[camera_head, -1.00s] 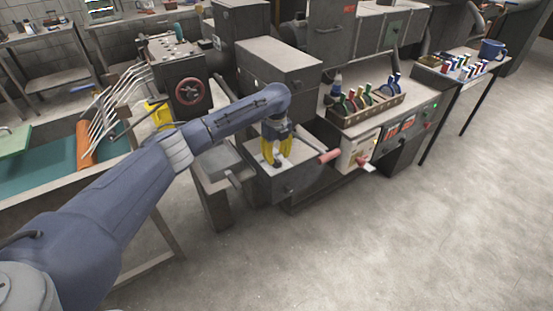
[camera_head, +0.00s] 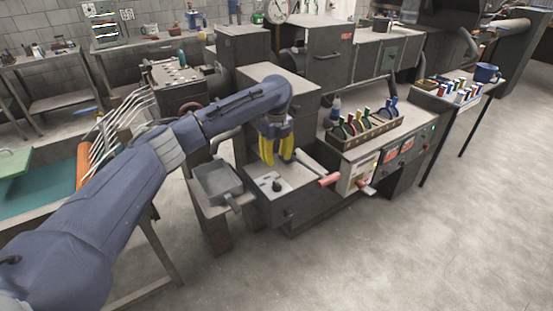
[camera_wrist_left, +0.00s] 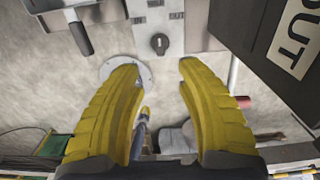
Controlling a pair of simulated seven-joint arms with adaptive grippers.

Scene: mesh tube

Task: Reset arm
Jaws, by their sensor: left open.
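My left arm comes in from the left in the head view. Its gripper (camera_head: 276,158) has yellow fingers pointing down and hangs above the grey top of a low machine (camera_head: 290,185). In the left wrist view the two yellow fingers (camera_wrist_left: 160,66) are spread wide with nothing between them. A black knob (camera_wrist_left: 159,43) on a light panel shows beyond the fingertips, apart from them; it also shows below the gripper in the head view (camera_head: 277,186). My right gripper is in neither view.
A red-ended handle (camera_head: 330,179) sticks out at right. A rack of coloured-handled tools (camera_head: 362,127) stands on the bench to the right. A taller machine box (camera_head: 300,88) is close behind. The floor at front right is clear.

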